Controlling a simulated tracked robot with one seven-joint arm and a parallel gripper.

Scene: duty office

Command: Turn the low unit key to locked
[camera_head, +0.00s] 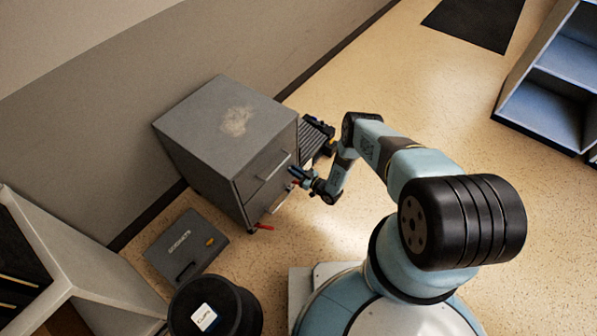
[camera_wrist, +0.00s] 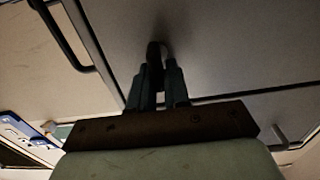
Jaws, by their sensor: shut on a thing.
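The low unit (camera_head: 215,130) is a grey two-drawer cabinet against the wall. My gripper (camera_head: 298,176) is at its front face, beside the upper drawer's bar handle (camera_head: 270,165). In the wrist view my gripper (camera_wrist: 158,75) is shut on a small dark piece, the key (camera_wrist: 154,50), at the grey front panel. The fingers hide most of the key, and I cannot tell which way it is turned. A dark bar handle (camera_wrist: 68,42) shows at the upper left of the wrist view.
A grey case (camera_head: 186,248) lies on the floor left of the unit. A black round object (camera_head: 214,310) with a white label stands in front. A small red item (camera_head: 263,227) is low at the unit's front. Dark ribbed equipment (camera_head: 315,138) is beside the unit's right side. Open floor lies right.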

